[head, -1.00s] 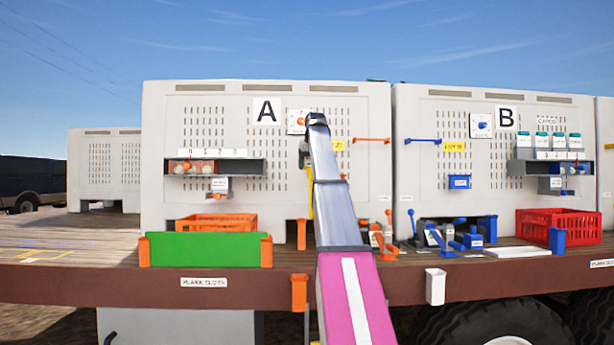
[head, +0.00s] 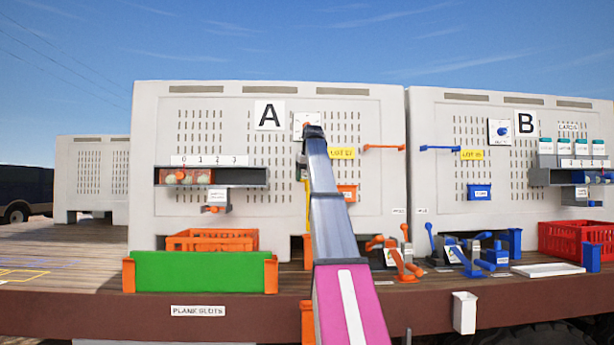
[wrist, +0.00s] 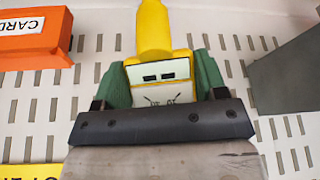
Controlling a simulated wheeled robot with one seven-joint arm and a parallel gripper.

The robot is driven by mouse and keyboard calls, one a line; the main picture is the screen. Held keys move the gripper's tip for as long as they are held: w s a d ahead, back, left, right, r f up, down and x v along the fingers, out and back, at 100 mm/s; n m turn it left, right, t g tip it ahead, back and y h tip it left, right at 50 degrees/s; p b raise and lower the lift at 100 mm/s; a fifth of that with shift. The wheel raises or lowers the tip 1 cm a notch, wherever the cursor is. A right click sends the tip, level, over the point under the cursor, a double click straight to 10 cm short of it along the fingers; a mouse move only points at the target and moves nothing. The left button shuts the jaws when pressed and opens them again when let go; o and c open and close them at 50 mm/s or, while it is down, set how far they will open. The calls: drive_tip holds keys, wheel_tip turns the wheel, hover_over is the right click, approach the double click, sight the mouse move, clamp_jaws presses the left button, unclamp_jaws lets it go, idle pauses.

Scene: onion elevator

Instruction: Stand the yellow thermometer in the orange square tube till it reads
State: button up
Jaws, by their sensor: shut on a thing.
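My gripper (wrist: 160,85) is shut on the yellow thermometer (wrist: 153,28), its green finger pads on either side of the body. The thermometer's pale face shows two dark dashes and no readable number. In the head view, a thin yellow part of the thermometer (head: 307,200) shows beside my arm, in front of bin A; my arm hides most of the gripper. An upright orange square tube (head: 307,247) stands on the deck at bin A's foot, partly behind my arm, apart from the thermometer. Another orange holder (head: 307,322) hangs at the deck's front edge, also partly covered.
Bin A (head: 230,130) stands behind, with an orange card box (wrist: 35,42) and a grey box (wrist: 285,75) on its wall. An orange crate (head: 212,240) and a green board (head: 200,272) lie left. Orange and blue levered fixtures (head: 400,262) stand right.

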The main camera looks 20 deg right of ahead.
wheel_tip(320, 180, down, 13)
idle(2.5)
idle(0.4)
drive_tip(key=o, duration=1.3)
drive_tip(key=v, duration=1)
drive_tip(key=shift+s+r, duration=0.2)
drive_tip(key=shift+r, duration=0.15)
